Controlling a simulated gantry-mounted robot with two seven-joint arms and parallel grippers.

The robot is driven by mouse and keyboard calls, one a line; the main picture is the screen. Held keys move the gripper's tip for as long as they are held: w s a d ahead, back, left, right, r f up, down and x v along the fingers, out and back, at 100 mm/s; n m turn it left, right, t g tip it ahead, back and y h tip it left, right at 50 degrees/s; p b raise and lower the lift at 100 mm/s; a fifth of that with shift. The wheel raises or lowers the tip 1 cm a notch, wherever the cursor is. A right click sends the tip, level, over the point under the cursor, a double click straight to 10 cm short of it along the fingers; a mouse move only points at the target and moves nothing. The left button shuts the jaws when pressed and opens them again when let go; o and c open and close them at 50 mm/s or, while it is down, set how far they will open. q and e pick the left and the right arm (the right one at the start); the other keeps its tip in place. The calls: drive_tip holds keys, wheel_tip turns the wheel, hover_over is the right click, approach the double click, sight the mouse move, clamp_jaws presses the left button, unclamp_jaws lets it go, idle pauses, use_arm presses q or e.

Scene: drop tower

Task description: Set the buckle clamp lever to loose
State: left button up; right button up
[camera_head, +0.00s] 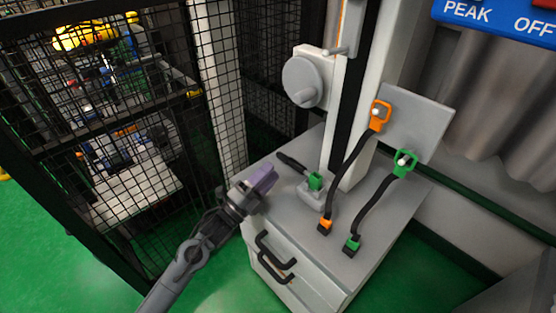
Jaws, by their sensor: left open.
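What looks like the buckle clamp (310,193) is a small grey block with a green part, standing on the grey cabinet top beside the tower column. Its black lever (291,162) slants up and left from the block. My left gripper (266,178) has purple fingers and is at the cabinet's left edge, left of and nearer than the lever, and looks apart from it. The gripper is open, with nothing seen between its fingers. My right gripper is not in view.
An orange-ended strap (350,165) and a green-ended strap (374,207) run up from the cabinet top (392,220) to a grey plate (422,122), right of the clamp. Black drawer handles (274,258) are on the cabinet front. A black mesh cage (120,130) stands left.

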use_arm(q)
drive_tip(key=shift+p+v, duration=0.55)
drive_tip(key=shift+v, duration=1.7)
